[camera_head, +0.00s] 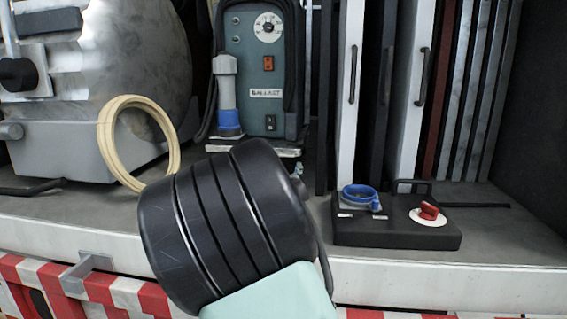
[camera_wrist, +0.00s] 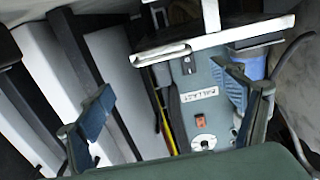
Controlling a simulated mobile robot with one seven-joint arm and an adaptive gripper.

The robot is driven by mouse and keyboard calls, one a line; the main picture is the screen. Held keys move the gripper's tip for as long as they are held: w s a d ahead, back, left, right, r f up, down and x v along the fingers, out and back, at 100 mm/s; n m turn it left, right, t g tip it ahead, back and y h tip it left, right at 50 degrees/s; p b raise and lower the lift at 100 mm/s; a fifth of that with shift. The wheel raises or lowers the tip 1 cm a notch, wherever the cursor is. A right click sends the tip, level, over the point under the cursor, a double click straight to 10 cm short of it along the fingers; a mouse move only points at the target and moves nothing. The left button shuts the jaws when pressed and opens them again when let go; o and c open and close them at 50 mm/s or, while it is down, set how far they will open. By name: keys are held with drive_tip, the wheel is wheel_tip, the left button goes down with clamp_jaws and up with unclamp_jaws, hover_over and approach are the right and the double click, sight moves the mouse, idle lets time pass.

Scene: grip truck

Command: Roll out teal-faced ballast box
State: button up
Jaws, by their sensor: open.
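The teal-faced ballast box (camera_head: 250,75) stands on the truck's deck in the head view, with a dial, an orange switch and a BALLAST label. The wrist view shows the same face turned over (camera_wrist: 203,118). A white bar with a slotted end (camera_wrist: 163,53) crosses in front of its lower edge there. My gripper (camera_wrist: 168,83) is open, its two blue-grey fingers spread with the box's face showing between them. No contact shows. In the head view my dark wrist hides the fingers and part of the box's base.
A grey tool with a blue collar (camera_head: 228,100) stands beside the box at left. A black unit (camera_head: 395,235) with a blue ring and red knob sits on the deck at right. Tall panels with handles (camera_head: 410,90) stand behind it.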

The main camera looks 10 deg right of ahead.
drive_tip(key=b+x, duration=0.2)
drive_tip(key=x, duration=0.8)
drive_tip(key=shift+w+r, duration=0.1)
drive_tip(key=shift+w, duration=0.35)
drive_tip(key=shift+c, duration=0.2)
drive_tip(key=c, duration=1.3)
drive_tip(key=shift+c, duration=0.2)
drive_tip(key=shift+s, duration=0.15)
